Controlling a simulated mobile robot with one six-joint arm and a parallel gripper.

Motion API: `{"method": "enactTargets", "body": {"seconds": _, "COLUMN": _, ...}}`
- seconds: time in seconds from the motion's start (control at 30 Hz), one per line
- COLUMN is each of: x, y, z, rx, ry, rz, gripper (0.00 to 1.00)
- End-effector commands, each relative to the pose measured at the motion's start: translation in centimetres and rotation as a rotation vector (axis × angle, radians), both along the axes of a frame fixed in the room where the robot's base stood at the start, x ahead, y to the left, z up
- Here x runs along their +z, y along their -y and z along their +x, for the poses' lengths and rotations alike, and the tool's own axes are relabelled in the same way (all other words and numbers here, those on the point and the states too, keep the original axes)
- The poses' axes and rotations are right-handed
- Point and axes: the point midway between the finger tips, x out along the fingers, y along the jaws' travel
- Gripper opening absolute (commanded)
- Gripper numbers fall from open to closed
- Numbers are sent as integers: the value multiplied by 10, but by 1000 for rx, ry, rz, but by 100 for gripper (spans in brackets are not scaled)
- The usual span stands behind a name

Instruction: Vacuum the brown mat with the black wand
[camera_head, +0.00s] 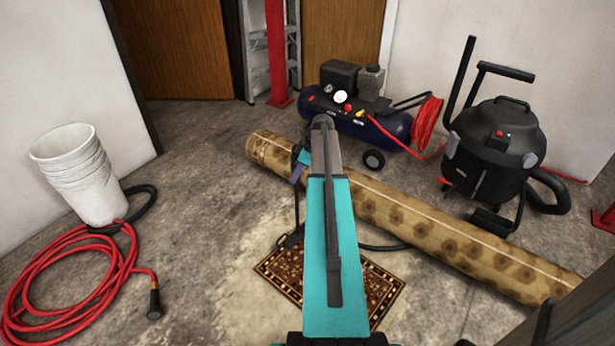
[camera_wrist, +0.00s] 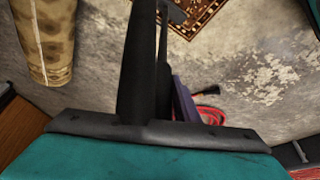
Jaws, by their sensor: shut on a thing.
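The brown patterned mat (camera_head: 377,290) lies flat on the concrete floor, its middle hidden by my teal arm. Its edge also shows at the top of the wrist view (camera_wrist: 203,14). My gripper (camera_head: 300,165) is partly hidden beyond the arm and is shut on the black wand (camera_head: 296,212). The wand hangs down steeply, with its floor head (camera_head: 290,240) by the mat's far left corner; I cannot tell whether it touches the mat. In the wrist view the wand (camera_wrist: 138,65) runs up toward the mat beside a purple gripper part.
A rolled rug (camera_head: 450,240) lies diagonally behind the mat. The black vacuum (camera_head: 495,150) and a blue compressor (camera_head: 355,115) stand beyond it. White buckets (camera_head: 78,175) and a coiled red hose (camera_head: 70,285) are at left.

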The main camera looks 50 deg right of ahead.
Motion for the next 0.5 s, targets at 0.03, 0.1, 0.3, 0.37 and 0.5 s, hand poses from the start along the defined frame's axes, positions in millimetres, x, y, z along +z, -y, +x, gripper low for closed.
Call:
{"method": "enactTargets", "body": {"seconds": 0.03, "x": -6, "y": 11, "z": -7, "rx": 1, "ry": 0, "rz": 2, "gripper": 2}}
{"method": "enactTargets", "body": {"seconds": 0.1, "x": -13, "y": 19, "z": -15, "rx": 8, "ry": 0, "rz": 1, "gripper": 2}}
{"method": "enactTargets", "body": {"seconds": 0.3, "x": -23, "y": 32, "z": -27, "rx": 19, "ry": 1, "rz": 0, "gripper": 2}}
{"method": "enactTargets", "body": {"seconds": 0.37, "x": -24, "y": 32, "z": -28, "rx": 21, "ry": 1, "rz": 1, "gripper": 2}}
{"method": "enactTargets", "body": {"seconds": 0.5, "x": -24, "y": 32, "z": -28, "rx": 20, "ry": 1, "rz": 0, "gripper": 2}}
